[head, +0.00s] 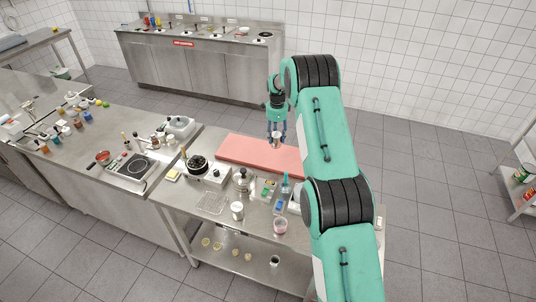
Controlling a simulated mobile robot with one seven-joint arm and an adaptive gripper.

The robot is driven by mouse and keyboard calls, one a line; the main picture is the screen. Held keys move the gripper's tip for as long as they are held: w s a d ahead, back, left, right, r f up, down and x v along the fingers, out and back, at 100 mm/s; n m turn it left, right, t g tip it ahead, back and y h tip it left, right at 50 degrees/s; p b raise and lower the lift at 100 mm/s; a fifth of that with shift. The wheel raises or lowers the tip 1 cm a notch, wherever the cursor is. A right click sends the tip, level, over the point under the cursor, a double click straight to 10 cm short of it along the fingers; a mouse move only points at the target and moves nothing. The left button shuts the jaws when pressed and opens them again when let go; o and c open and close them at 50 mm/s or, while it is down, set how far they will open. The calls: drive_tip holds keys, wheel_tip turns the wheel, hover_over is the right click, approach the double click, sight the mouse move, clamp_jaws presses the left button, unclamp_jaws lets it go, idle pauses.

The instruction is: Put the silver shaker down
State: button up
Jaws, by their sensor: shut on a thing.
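My gripper (277,133) is at the far end of my green arm, pointing down above the back of the red board (258,152). It is shut on a small silver shaker (277,141), which shows between the fingertips. The shaker looks upright. Its lower end appears over the board, and I cannot tell whether it touches it.
The steel table holds a pot on a burner (197,164), a wire basket (211,203), a metal canister (237,210), a lidded pot (243,180) and a reddish tub (280,226). The board's left part is clear. My arm hides the table's right side.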

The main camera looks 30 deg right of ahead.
sight(276, 145)
drive_tip(key=shift+f+p, duration=0.5)
drive_tip(key=shift+f, duration=2.6)
drive_tip(key=shift+f, duration=0.1)
drive_tip(key=shift+f+p, duration=0.3)
drive_tip(key=shift+f, duration=1.45)
drive_tip(key=shift+f, duration=0.15)
drive_tip(key=o, duration=1.3)
drive_tip(key=shift+c, duration=0.2)
wheel_tip(276, 145, up, 12)
drive_tip(key=shift+r+b, duration=0.15)
drive_tip(key=shift+b, duration=0.8)
